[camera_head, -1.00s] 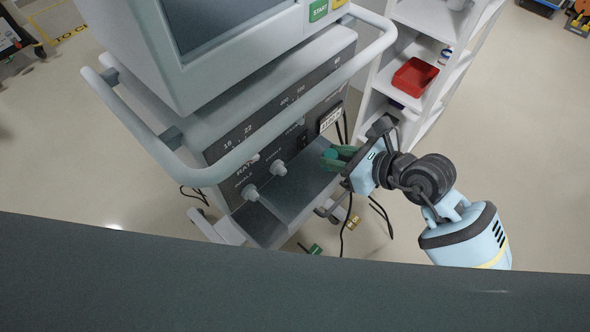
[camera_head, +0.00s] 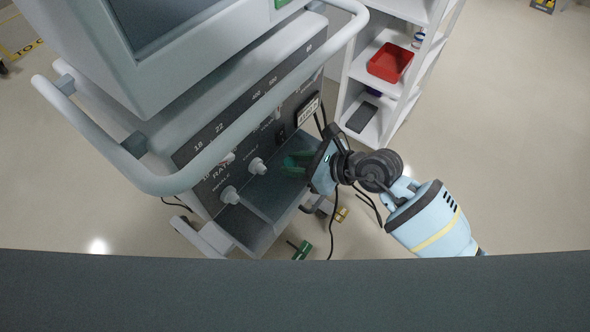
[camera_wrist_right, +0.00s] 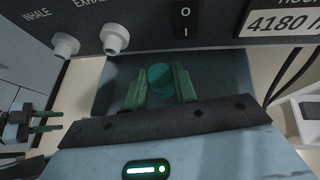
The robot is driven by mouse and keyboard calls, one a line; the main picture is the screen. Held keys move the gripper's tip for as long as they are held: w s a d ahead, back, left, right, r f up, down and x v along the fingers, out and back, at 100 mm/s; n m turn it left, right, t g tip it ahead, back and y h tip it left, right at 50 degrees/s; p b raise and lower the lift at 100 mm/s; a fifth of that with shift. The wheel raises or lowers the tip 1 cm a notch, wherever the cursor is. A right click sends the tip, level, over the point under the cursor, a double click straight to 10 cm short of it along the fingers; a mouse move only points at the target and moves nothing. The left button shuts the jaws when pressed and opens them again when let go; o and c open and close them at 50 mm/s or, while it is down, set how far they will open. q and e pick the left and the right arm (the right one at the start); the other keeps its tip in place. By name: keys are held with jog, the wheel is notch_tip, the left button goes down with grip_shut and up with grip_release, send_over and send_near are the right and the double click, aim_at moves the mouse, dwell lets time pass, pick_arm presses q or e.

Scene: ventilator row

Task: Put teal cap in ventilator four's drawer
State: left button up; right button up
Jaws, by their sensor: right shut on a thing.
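The teal cap (camera_wrist_right: 160,77) is a small round piece between the green fingers of my right gripper (camera_wrist_right: 160,85). In the head view the right gripper (camera_head: 297,162) is over the far right part of a dark open drawer (camera_head: 262,205), which sticks out below the ventilator's control panel (camera_head: 240,135). The drawer also shows behind the cap in the right wrist view (camera_wrist_right: 105,92). I cannot tell the gap between cap and drawer floor.
The ventilator's pale handrail (camera_head: 250,140) curves above the panel, and two knobs (camera_head: 257,166) stick out by the drawer. A white shelf (camera_head: 372,130) with a red bin (camera_head: 390,62) stands at the right. Black cables (camera_head: 335,225) hang beside the drawer.

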jog(key=shift+f+b, duration=0.4)
jog(key=shift+f, duration=1.45)
jog(key=shift+f, duration=0.15)
jog(key=o, duration=0.9)
jog(key=shift+o, duration=0.2)
jog(key=shift+r, duration=0.2)
jog(key=v, duration=1.2)
